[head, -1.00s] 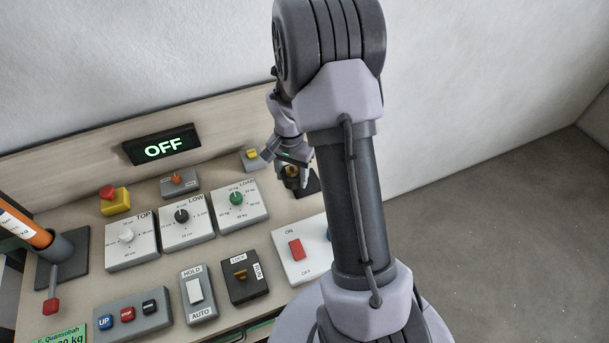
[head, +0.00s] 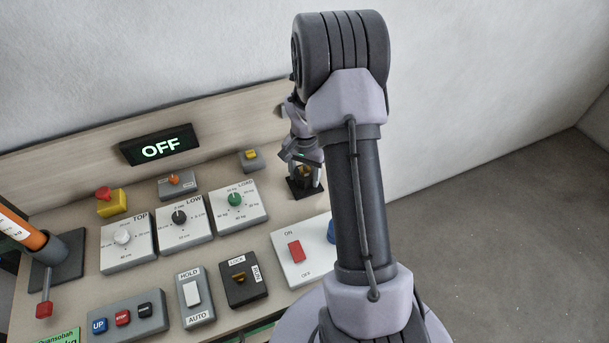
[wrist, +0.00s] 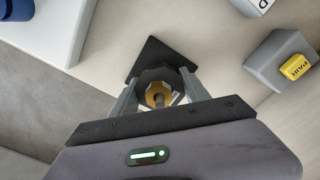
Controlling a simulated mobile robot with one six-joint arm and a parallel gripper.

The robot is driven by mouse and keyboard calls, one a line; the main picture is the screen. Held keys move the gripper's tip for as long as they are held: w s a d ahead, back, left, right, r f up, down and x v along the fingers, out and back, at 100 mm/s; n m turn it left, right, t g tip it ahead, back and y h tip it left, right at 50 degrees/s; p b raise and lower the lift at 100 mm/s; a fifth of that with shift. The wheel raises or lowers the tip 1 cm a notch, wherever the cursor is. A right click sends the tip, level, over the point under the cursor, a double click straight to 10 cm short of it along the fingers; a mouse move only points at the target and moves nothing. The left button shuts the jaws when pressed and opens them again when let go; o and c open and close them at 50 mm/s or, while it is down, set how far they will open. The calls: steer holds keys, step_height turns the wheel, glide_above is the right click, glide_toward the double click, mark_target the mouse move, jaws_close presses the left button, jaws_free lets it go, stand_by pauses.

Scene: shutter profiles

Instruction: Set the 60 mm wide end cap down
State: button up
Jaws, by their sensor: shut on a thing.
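My gripper (wrist: 158,78) is shut on a dark many-sided piece with a yellow ring inside it and a grey pin or hole at its middle, which I take to be the end cap (wrist: 153,98). The two grey fingers press it from left and right. It is over a black square plate (wrist: 158,52), which also shows in the head view (head: 293,191) at the bench's back right. I cannot tell whether the piece touches the plate. In the head view my gripper (head: 305,167) points down there, partly hidden by my arm.
A grey box with a yellow button (head: 250,156) stands just left of the plate. The LOAD dial box (head: 240,212) and the ON/OFF switch panel (head: 295,265) are nearer. The OFF display (head: 160,146) is on the back board. Bare bench lies around the plate.

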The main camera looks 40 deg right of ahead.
steer(key=shift+f, duration=0.2)
steer(key=o, duration=1.4)
step_height(320, 180, up, 12)
steer(key=p, duration=0.3)
steer(key=shift+r+p, duration=0.1)
steer(key=shift+p, duration=0.25)
steer(key=s+a+r+n+t, duration=0.2)
steer(key=s+a+r, duration=0.1)
steer(key=a+r, duration=0.5)
steer(key=s+a+r+n+t, duration=0.15)
steer(key=s+a+r, duration=0.25)
steer(key=a+r, duration=0.45)
steer(key=s+a+r+n+t+y, duration=0.2)
steer(key=s+a+r+n, duration=0.1)
steer(key=s+a, duration=0.6)
steer(key=s+n, duration=0.1)
steer(key=s, duration=0.2)
steer(key=shift+s, duration=0.15)
